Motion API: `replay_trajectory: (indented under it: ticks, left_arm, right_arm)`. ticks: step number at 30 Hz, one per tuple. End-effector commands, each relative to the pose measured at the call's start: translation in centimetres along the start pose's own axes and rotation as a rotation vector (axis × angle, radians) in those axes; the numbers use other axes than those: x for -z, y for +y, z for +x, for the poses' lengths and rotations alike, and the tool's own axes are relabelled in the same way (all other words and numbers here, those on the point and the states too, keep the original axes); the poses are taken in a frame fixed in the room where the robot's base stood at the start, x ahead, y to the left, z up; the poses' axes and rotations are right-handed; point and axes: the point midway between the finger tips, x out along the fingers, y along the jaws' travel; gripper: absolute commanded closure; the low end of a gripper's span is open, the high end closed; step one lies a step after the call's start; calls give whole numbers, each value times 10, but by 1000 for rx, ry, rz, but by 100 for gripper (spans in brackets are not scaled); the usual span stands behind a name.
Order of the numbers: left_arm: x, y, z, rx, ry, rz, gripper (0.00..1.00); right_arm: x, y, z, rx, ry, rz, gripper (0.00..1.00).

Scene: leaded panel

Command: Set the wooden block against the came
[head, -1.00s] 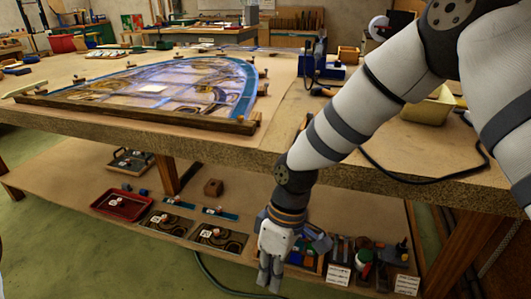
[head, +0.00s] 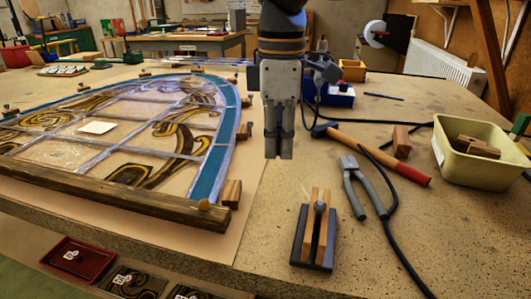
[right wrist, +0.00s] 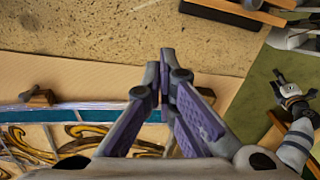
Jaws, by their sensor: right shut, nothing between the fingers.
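My right gripper (head: 279,152) hangs fingers down above the bench, right of the leaded panel (head: 207,172). It is shut and empty; its closed fingers also show in the right wrist view (right wrist: 166,60). Lead came (head: 118,143) runs between the panes. A wooden block (head: 402,141) stands on the bench right of the gripper, apart from the panel. Another small block (head: 230,192) sits at the panel's near right corner. Which block the task means I cannot tell. My left gripper (right wrist: 290,100) shows small at the right of the right wrist view; its jaws are unclear.
A hammer (head: 400,171), pliers (head: 362,187) and a dark stand with wooden strips (head: 314,238) lie on the near bench. A yellow bin (head: 470,167) holds wooden pieces. A dark cable crosses the right side.

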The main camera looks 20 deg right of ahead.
Motion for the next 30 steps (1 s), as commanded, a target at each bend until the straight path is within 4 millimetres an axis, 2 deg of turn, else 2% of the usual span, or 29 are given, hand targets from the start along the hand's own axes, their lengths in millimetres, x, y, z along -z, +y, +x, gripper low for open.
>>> replay_trajectory:
  ticks: [12,15,19,30]
  left_arm:
    - [-3,0,4,0,-13,0,60]
    - [-5,0,7,1,-22,0,60]
    - [-6,0,8,1,-27,0,60]
    - [-6,0,9,1,-27,0,60]
  right_arm:
    - [-1,-1,92,7,-2,-1,100]
    - [19,0,91,2,0,-2,100]
    - [33,0,91,1,-1,-1,100]
    - [40,0,88,-1,1,0,100]
